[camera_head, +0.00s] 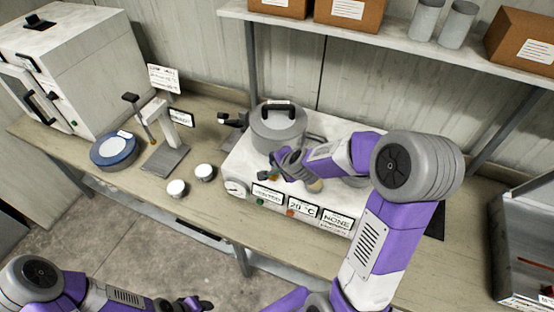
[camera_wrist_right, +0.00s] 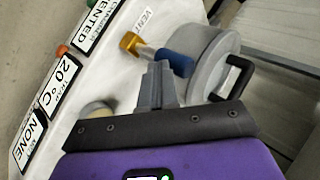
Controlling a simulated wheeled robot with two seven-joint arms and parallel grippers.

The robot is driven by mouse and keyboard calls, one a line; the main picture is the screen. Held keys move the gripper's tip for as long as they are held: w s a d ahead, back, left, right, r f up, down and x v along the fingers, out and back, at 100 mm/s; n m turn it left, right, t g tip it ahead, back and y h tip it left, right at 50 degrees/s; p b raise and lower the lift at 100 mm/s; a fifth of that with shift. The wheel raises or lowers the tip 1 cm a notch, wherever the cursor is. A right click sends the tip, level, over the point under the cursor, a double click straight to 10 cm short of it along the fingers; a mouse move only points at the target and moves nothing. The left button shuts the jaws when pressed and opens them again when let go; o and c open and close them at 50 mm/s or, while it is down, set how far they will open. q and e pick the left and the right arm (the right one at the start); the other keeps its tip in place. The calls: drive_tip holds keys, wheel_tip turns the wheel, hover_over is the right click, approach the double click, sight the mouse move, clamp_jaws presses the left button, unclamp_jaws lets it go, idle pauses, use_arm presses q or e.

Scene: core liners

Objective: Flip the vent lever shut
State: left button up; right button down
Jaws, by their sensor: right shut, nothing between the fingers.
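The vent lever (camera_wrist_right: 175,62) shows in the right wrist view, with a blue grip, a metal shaft and a brass-coloured pivot beside the VENT label (camera_wrist_right: 146,19). Its grip points toward the grey lidded chamber (camera_wrist_right: 212,52). In the head view the lever is mostly hidden by my right gripper (camera_head: 274,168), at the front of the chamber (camera_head: 279,128). In the wrist view my right gripper (camera_wrist_right: 160,70) is shut and empty, its tips close to the blue grip; contact cannot be told. My left gripper (camera_head: 200,304) is at the bottom edge, its jaws unclear.
The white unit (camera_head: 235,165) has front displays, one reading VENTED (camera_wrist_right: 97,22), others 20 °C and NONE. A pale round part (camera_wrist_right: 97,110) sits beside my right gripper. White jars (camera_head: 204,172), a stand (camera_head: 166,158) and a blue disc (camera_head: 114,150) are left. A shelf (camera_head: 400,47) overhangs behind.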

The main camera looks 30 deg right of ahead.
use_arm(q)
drive_tip(key=shift+a+r, duration=0.1)
drive_tip(key=shift+r, duration=0.15)
drive_tip(key=shift+f, duration=0.1)
use_arm(e)
drive_tip(key=shift+f, duration=0.1)
use_arm(q)
drive_tip(key=shift+s+d+r+p, duration=0.15)
drive_tip(key=shift+s+r+p, duration=0.15)
drive_tip(key=shift+r+p, duration=0.3)
drive_tip(key=shift+s+d+r+p, duration=0.1)
drive_tip(key=shift+s+r+p, duration=0.15)
drive_tip(key=shift+r+p, duration=0.3)
use_arm(e)
drive_tip(key=s+r, duration=0.6)
drive_tip(key=s, duration=0.6)
drive_tip(key=shift+d+r, duration=0.25)
drive_tip(key=shift+r, duration=0.05)
drive_tip(key=shift+w+f, duration=0.1)
